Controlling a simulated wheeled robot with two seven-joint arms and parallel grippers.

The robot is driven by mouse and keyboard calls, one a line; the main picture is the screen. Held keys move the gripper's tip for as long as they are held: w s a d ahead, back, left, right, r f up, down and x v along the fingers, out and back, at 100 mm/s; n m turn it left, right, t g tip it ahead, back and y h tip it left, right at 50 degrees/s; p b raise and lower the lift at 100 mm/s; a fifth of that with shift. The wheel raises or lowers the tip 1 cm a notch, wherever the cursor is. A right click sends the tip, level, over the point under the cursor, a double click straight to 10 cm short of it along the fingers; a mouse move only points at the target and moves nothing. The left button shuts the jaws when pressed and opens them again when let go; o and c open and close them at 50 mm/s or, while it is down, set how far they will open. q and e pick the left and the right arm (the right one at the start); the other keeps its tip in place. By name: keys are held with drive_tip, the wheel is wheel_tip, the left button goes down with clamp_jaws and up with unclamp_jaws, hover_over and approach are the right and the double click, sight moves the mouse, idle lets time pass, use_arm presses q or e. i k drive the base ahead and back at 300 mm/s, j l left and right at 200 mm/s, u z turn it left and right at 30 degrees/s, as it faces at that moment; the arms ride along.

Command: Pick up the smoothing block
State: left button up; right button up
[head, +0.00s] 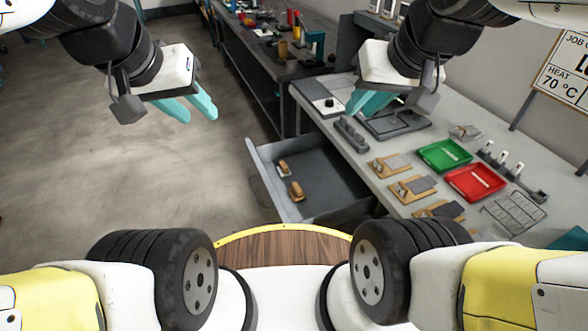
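No object in view is labelled as the smoothing block. Two small tan, wood-coloured blocks lie in the open grey drawer (330,172): one (283,168) further back and one (296,192) nearer me. I cannot tell whether either is the smoothing block. My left gripper (198,114) is open and empty above the floor, left of the drawer. My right gripper (358,110) looks open and empty above the back of the bench, near a grey holder (351,134), and hides part of the bench there.
The grey bench (385,207) carries several wooden boards with grey plates (411,188), a green tray (443,154), a red tray (474,182) and a wire rack (513,213). A darker bench (262,62) with tools stands behind. The floor (120,170) at left is clear.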

sight(296, 194)
drive_tip(key=z, duration=4)
drive_tip(key=u, duration=3.65)
drive_tip(key=j+u, duration=0.35)
drive_tip(key=j, duration=0.2)
